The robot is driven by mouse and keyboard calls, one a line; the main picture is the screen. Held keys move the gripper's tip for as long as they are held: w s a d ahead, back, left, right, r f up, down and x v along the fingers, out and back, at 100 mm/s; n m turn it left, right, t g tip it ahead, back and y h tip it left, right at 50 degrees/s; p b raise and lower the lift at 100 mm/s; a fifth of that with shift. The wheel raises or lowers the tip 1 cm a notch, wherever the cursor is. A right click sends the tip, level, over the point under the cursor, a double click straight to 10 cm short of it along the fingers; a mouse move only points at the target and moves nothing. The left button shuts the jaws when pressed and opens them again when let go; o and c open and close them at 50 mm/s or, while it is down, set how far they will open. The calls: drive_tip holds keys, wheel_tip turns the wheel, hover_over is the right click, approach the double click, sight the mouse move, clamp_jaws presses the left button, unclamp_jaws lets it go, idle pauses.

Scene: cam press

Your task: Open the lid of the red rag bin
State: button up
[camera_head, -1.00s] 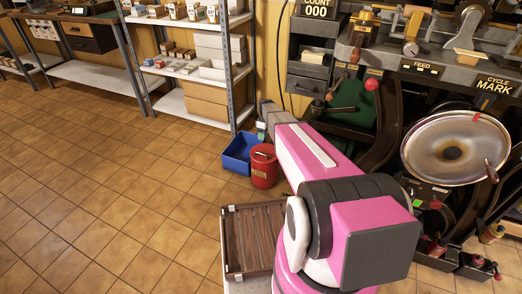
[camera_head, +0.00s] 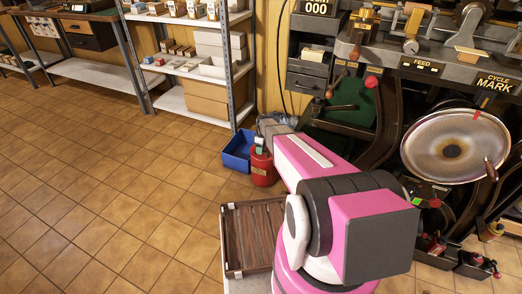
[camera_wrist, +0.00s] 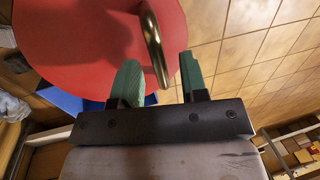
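The red rag bin (camera_head: 264,174) stands on the tiled floor beside a blue crate, its top partly hidden by my gripper (camera_head: 260,146). In the wrist view, the round red lid (camera_wrist: 85,40) fills the upper left, and a curved brass-coloured handle (camera_wrist: 152,40) rises from it. My gripper (camera_wrist: 160,72) has two green fingers set apart. The lid looks closed.
The blue crate (camera_head: 238,152) sits left of the bin. A metal shelf (camera_head: 187,70) with boxes stands behind. The large press (camera_head: 440,60) is at right. A slatted wooden tray (camera_head: 252,238) lies nearer. The floor at left is free.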

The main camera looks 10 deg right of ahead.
clamp_jaws()
